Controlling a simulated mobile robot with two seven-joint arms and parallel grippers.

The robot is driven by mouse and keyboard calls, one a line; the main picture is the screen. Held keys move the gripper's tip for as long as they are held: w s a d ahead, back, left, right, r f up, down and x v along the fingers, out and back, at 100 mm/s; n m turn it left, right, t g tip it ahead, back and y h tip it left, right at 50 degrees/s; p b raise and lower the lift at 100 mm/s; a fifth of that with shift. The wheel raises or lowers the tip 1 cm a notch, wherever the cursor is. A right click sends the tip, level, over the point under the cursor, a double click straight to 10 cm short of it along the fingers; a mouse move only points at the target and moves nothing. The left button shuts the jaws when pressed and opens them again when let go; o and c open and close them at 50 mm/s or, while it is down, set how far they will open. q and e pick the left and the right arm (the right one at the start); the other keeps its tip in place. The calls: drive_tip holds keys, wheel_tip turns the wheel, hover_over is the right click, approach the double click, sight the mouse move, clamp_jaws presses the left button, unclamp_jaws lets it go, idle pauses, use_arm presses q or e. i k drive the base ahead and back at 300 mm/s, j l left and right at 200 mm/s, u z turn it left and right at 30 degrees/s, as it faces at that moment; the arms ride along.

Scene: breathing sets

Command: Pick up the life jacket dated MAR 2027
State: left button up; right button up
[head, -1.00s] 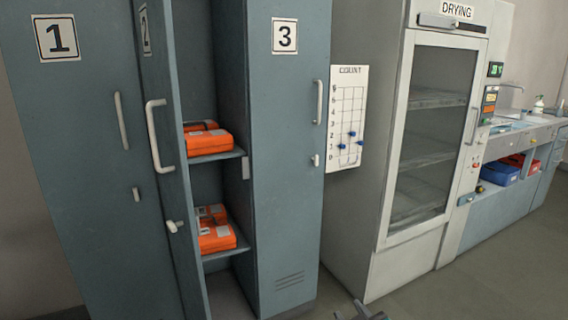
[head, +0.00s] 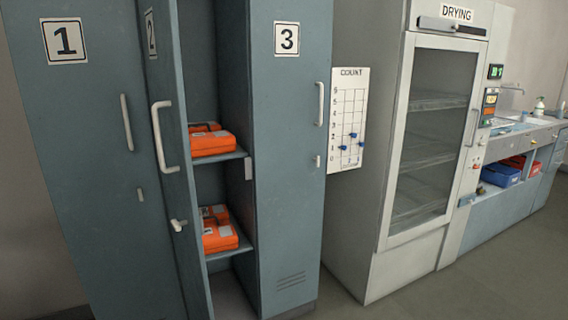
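Orange life jacket packs lie in locker 2, whose door (head: 168,200) stands partly open. An orange pack (head: 212,146) sits on the upper shelf (head: 226,159), with another orange piece behind it. An orange pack (head: 219,238) sits on the lower shelf (head: 232,251), with another orange piece and a pale label behind it. Small pale labels show on the packs, but their dates are too small to read. The door hides the left side of the locker's inside. Neither of my grippers is in view now.
Closed locker 1 (head: 85,150) stands on the left, and closed locker 3 (head: 290,180) on the right. A count board (head: 347,118) hangs beside a drying cabinet (head: 428,140) with a shut glass door. Floor (head: 470,280) is clear at right.

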sight(207, 138)
drive_tip(key=i+l+u, duration=0.1)
drive_tip(key=i+u, duration=0.2)
drive_tip(key=i, duration=0.2)
drive_tip(key=i+l+u, duration=0.3)
drive_tip(key=i, duration=0.2)
drive_tip(key=i+l+u, duration=0.3)
drive_tip(key=i, duration=0.15)
drive_tip(key=l+z, duration=0.1)
drive_tip(key=l, duration=0.25)
drive_tip(key=k+l+z, duration=0.1)
drive_tip(key=l, duration=0.25)
